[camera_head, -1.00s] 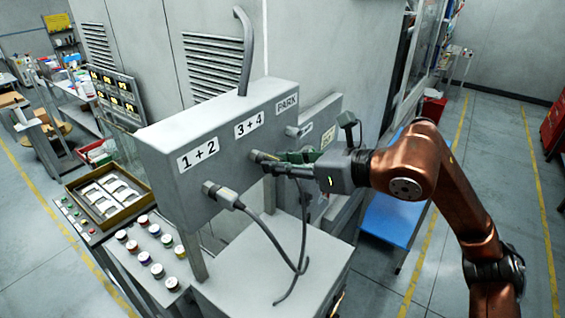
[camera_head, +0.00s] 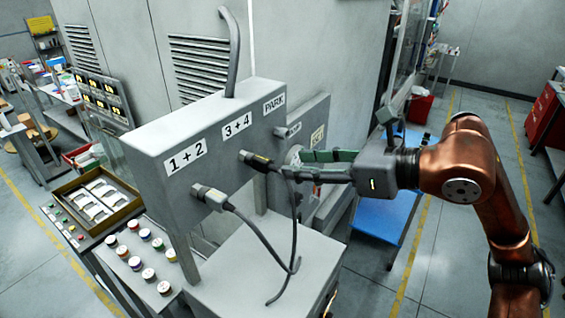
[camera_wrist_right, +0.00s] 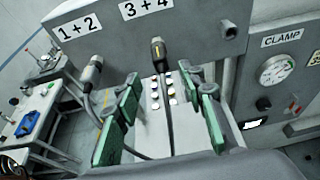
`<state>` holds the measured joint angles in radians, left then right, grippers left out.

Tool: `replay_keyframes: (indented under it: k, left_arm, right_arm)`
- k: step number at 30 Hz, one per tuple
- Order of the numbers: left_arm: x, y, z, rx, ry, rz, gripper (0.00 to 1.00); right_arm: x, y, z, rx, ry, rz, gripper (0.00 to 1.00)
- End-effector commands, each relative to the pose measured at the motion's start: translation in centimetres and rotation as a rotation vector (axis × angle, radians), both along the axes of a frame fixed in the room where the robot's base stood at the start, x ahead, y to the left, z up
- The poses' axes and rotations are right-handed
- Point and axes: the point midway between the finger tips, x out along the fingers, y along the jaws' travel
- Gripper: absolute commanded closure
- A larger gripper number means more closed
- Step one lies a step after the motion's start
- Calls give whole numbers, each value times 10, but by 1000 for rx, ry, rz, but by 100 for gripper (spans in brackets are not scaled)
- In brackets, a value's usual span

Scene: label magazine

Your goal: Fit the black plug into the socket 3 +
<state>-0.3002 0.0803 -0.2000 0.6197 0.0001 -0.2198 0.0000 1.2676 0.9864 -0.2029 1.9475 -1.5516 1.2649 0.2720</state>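The black plug (camera_head: 258,162) sits level at the grey box's front face, at the socket under the 3 + 4 label (camera_head: 238,125). Its nose meets the panel; how deep it sits I cannot tell. Its dark cable (camera_head: 294,215) hangs down. The plug also shows in the wrist view (camera_wrist_right: 158,54), beyond my fingertips. My right gripper (camera_head: 298,164) is open, to the right of the plug and clear of it. In the wrist view its green-padded fingers (camera_wrist_right: 163,82) are spread, with the cable showing between them. My left gripper is out of view.
A grey plug (camera_head: 212,198) with its own cable sits under the 1 + 2 label. A PARK label (camera_head: 274,103) marks the box's right end. A CLAMP panel with a gauge (camera_wrist_right: 275,70) stands to the right. Coloured knobs (camera_head: 140,250) and a parts tray (camera_head: 130,207) lie left.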

Motion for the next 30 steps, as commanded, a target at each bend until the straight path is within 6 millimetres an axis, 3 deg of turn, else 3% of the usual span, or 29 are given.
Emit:
replay_keyframes:
  k: [7,21,26,30]
  left_arm:
    - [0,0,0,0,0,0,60]
    - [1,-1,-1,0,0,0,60]
    - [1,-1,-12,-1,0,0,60]
    - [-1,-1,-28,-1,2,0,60]
  right_arm:
    - [-16,-24,10,1,0,-1,63]
    - [-15,-26,8,16,19,8,63]
    - [15,-23,-18,183,191,69,63]
    - [77,-37,-63,501,462,109,63]
